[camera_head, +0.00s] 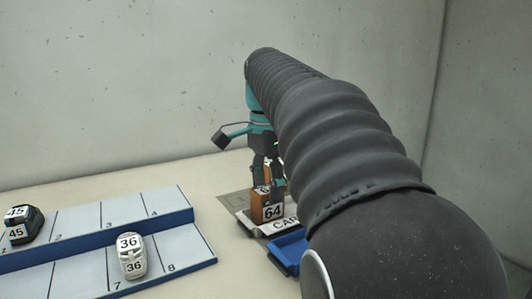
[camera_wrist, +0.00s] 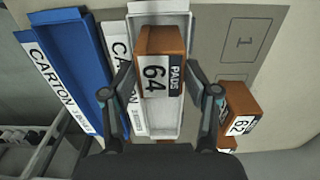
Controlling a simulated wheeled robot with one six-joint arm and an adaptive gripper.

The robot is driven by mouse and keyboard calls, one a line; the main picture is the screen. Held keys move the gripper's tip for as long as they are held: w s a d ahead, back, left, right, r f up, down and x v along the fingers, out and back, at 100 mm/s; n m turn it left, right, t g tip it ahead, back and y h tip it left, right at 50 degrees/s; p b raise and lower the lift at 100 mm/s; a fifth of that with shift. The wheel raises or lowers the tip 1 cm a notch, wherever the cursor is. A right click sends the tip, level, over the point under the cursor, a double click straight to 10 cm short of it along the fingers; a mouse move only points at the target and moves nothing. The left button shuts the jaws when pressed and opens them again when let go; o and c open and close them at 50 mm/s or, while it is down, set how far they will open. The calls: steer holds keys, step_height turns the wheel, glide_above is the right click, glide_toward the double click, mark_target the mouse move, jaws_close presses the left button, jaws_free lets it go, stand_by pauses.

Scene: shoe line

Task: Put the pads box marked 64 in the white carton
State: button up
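The pads box marked 64 (camera_head: 272,212) is an orange-brown box with a white and black label. In the wrist view the box (camera_wrist: 161,42) sits between the two fingers of my gripper (camera_wrist: 160,72), whose tips close on its sides. The white carton (camera_wrist: 170,20) lies under the box, and its label side shows in the head view (camera_head: 283,225). The box is over or inside the carton; I cannot tell whether it touches the floor of it. In the head view my gripper (camera_head: 268,178) points down, partly hidden by my arm.
A blue carton (camera_head: 287,250) stands beside the white one. A similar box marked 62 (camera_wrist: 239,113) is to the right in the wrist view. Shoes marked 45 (camera_head: 22,226) and 36 (camera_head: 131,258) sit on a numbered blue-edged rack (camera_head: 180,243).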

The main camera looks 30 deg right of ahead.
mark_target(267, 188)
step_height(267, 188, up, 7)
steer(key=shift+r, duration=0.15)
stand_by(0.4)
